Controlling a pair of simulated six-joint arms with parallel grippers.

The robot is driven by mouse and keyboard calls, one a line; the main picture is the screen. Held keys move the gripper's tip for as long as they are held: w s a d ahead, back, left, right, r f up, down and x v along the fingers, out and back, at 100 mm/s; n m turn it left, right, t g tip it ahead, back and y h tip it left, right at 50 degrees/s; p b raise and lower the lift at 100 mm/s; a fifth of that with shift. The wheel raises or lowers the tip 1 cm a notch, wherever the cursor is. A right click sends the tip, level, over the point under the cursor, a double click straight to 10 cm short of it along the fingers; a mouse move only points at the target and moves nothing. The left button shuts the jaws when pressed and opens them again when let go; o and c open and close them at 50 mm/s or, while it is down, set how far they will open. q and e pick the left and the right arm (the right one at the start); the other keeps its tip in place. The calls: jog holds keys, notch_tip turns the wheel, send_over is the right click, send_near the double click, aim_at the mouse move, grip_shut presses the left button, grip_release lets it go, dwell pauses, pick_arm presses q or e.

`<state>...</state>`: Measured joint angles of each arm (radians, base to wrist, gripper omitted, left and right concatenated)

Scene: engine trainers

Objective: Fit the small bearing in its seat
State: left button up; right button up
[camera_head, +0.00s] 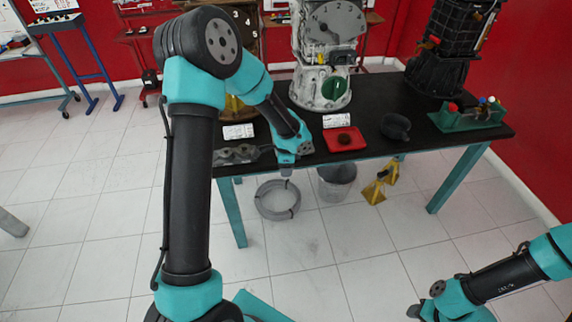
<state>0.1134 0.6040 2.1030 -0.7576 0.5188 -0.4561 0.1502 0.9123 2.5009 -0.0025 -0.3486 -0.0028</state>
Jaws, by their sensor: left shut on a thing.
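My left gripper (287,163) points down at the front edge of the table. It is shut on a small grey thing (286,172), too small here to tell for sure whether it is the small bearing. A grey metal part with round openings (238,154) lies at the table's front left corner, to the left of the gripper. I cannot make out which opening is the bearing's seat. My right arm is at the lower right, and its gripper end (416,312) is cut by the bottom edge, so its jaws cannot be judged.
The dark table (365,155) holds a red tray (344,139) with a dark thing in it, a dark cup (396,127), a grey engine (320,88), a black engine (437,72) and a green rack (468,117).

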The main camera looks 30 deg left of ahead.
pick_arm(q)
jog(key=a+n, duration=0.1)
jog(key=a, duration=0.4)
jog(key=a+r+n, duration=0.1)
jog(key=a, duration=0.5)
jog(key=s+a+n, duration=0.1)
jog(key=a, duration=0.5)
jog(key=shift+r, duration=0.3)
jog(key=s+a+r+n, duration=0.1)
jog(key=s+a, duration=0.1)
jog(key=a, duration=0.5)
jog(key=s+a+r+n, duration=0.1)
jog(key=s+a+n, duration=0.1)
jog(key=a, duration=0.4)
jog(key=shift+s+a+r, duration=0.2)
jog(key=shift+s+a, duration=0.2)
jog(key=shift+s, duration=0.1)
jog(key=shift+f, duration=0.1)
jog(key=shift+f, duration=2.7)
jog(key=shift+f, duration=0.9)
jog(key=o, duration=1.1)
